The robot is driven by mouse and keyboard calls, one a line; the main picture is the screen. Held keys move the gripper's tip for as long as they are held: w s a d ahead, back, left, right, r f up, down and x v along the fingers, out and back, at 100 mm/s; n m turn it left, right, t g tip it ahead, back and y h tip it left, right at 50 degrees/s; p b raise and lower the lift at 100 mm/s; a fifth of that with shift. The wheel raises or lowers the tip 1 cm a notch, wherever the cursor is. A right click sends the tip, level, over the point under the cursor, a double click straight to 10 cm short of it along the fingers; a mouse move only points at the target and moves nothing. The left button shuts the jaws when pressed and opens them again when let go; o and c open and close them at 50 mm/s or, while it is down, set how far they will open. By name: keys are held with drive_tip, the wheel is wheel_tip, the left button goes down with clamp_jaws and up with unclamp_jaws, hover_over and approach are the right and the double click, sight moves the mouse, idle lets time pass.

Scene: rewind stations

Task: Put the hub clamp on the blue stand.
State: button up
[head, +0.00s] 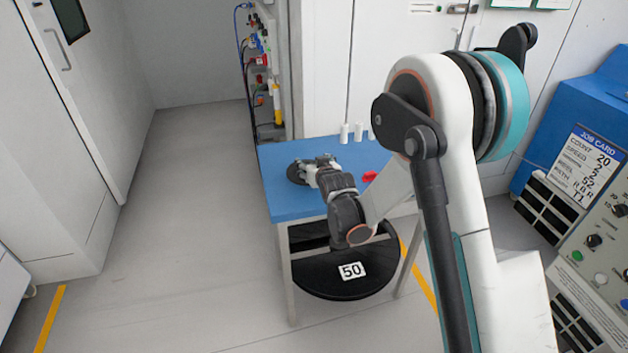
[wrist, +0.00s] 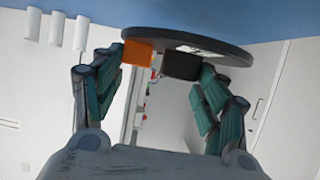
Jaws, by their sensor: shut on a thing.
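The hub clamp is a dark round disc (head: 297,174) with an orange block and a black block on one face, seen close up in the wrist view (wrist: 228,50). My gripper (head: 312,172) is shut on it, with its fingers (wrist: 160,66) at the outer sides of the two blocks. The blue stand (head: 282,198) is a small table with a blue top, which fills the upper edge of the wrist view (wrist: 270,20). The clamp is over the left part of this top. I cannot tell whether it touches the top or is slightly above it.
White pegs (head: 345,133) stand at the top's back edge, and a red piece (head: 369,176) lies to the right of my gripper. A black reel marked 50 (head: 325,278) is below the top. A blue control console (head: 580,150) stands at right. The floor at left is clear.

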wheel_tip(320, 180, down, 5)
drive_tip(key=shift+r+b, duration=0.2)
drive_tip(key=shift+b, duration=0.65)
drive_tip(key=shift+r, duration=0.1)
drive_tip(key=o, duration=1.3)
drive_tip(key=shift+c, duration=0.2)
